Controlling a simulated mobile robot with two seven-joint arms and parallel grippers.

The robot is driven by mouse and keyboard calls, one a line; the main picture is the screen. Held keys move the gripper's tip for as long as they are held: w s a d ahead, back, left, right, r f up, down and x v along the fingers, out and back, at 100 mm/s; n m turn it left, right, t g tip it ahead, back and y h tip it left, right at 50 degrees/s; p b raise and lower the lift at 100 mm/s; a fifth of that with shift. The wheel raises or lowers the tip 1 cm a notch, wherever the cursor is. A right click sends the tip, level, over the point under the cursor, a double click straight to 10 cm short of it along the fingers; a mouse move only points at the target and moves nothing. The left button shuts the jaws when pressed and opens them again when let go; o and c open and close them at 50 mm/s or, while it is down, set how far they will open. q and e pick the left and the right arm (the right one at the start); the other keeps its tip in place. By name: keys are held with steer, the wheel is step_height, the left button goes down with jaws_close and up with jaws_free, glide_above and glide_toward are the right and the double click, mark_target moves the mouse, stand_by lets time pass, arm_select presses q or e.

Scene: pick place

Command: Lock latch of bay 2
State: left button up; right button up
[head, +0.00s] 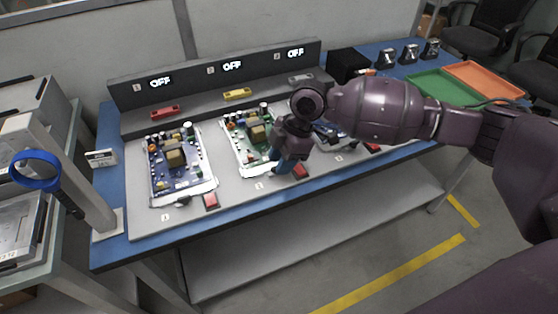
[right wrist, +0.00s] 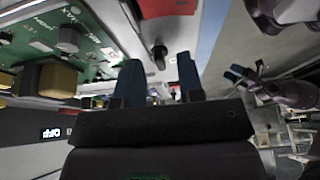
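Bay 2 is the middle bay, with a green circuit board (head: 247,143) on a white mount. In the right wrist view the board (right wrist: 40,40) is at upper left. A small black latch knob (right wrist: 159,55) shows there beside the board, between my fingertips in the picture; contact cannot be told. In the head view my gripper hides it. A red block (head: 300,171) sits beside it. My right gripper (head: 282,166) points down at the board's front right corner. Its two blue fingers (right wrist: 159,80) are apart, with nothing seen held. My left gripper (right wrist: 245,75) shows partly at right in the wrist view.
Bay 1's board (head: 176,160) lies left, with its black knob (head: 184,201) and red block (head: 210,200). Bay 3's board (head: 331,134) is partly behind my right arm. A panel (head: 197,73) with OFF displays stands behind. Green (head: 443,88) and orange (head: 484,78) trays are at right.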

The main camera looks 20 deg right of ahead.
steer(key=shift+a+f, duration=0.15)
steer(key=shift+f, duration=0.1)
steer(key=shift+c, duration=0.3)
